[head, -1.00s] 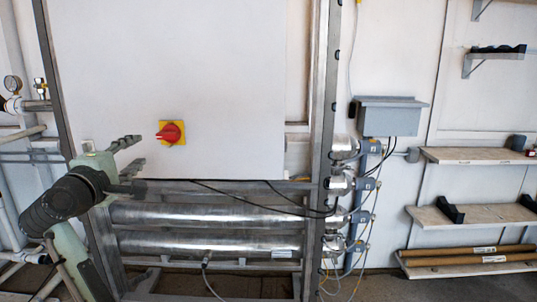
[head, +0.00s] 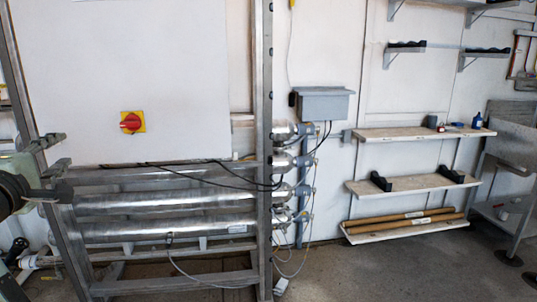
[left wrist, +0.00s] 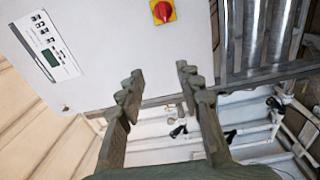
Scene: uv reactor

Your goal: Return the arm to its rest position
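My left gripper (head: 62,151) is at the left edge of the head view, with its arm partly cut off by the frame. Its fingers are apart with nothing between them. The left wrist view also shows both fingers (left wrist: 160,72) spread and empty. The red rotary switch on a yellow plate (head: 131,122) is on the white cabinet (head: 175,60), to the right of the gripper and apart from it. The switch also shows in the left wrist view (left wrist: 163,11), beyond the fingertips. My right gripper is in neither view.
Shiny metal tubes (head: 160,203) lie in a steel frame (head: 264,150) below the cabinet. A grey box (head: 322,104) and shelves (head: 410,184) are on the wall to the right. Bare floor (head: 400,270) shows at the lower right. A display panel (left wrist: 48,47) is on the cabinet.

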